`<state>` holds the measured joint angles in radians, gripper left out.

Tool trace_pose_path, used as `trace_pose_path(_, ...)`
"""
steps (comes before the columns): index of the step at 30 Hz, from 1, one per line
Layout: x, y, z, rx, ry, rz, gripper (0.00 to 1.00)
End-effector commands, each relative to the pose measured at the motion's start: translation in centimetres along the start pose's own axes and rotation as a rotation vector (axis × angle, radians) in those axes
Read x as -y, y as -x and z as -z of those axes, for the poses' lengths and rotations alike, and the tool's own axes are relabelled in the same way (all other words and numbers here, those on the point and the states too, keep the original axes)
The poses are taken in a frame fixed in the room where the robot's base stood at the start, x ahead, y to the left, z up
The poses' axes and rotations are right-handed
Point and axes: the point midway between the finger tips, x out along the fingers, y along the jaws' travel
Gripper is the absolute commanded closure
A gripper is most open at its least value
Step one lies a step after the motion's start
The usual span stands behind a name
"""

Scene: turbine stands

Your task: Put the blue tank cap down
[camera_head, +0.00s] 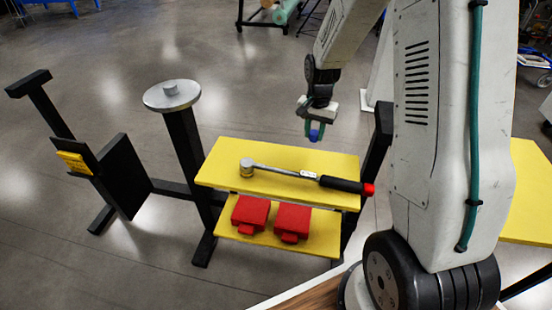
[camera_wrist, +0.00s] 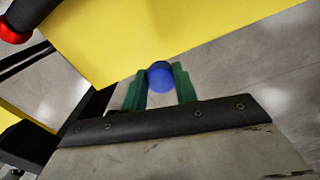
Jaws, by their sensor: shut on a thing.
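The blue tank cap (camera_wrist: 161,76) is between the two green fingers of my gripper (camera_wrist: 159,88) in the wrist view. My gripper is shut on it. In the head view the cap (camera_head: 315,135) shows as a small blue piece at the lower end of my gripper (camera_head: 313,122). It appears held in the air, near the far edge of the yellow upper shelf (camera_head: 225,170). In the wrist view the yellow shelf (camera_wrist: 150,30) lies beyond the cap, and grey floor shows around the fingers. I cannot tell the exact height above the shelf.
A torque wrench (camera_head: 290,172) with a black and red handle lies across the upper shelf. Two red boxes (camera_head: 251,213) (camera_head: 292,221) sit on the lower yellow shelf (camera_head: 325,230). A round metal-topped stand (camera_head: 172,97) and a black stand with a yellow piece (camera_head: 74,162) are left.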

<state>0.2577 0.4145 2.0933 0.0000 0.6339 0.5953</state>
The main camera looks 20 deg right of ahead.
Motion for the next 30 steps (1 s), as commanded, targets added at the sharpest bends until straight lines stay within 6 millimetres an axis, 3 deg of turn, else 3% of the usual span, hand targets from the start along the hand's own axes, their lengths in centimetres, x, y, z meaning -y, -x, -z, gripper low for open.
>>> trace_pose_path(9, 4.3, -0.8, -7.5, 0.001, 0.005, -0.001, 1.0)
trace_pose_path(13, 5.5, -1.1, -9.7, 0.0, 0.005, 0.0, 1.0)
trace_pose_path(22, 6.8, -1.4, -11.8, 0.0, 0.004, -0.001, 1.0)
trace_pose_path(27, 6.6, -4.2, -11.7, 0.002, 0.001, -0.003, 1.0)
trace_pose_path(30, 6.6, -4.8, -11.6, 0.001, 0.001, -0.001, 1.0)
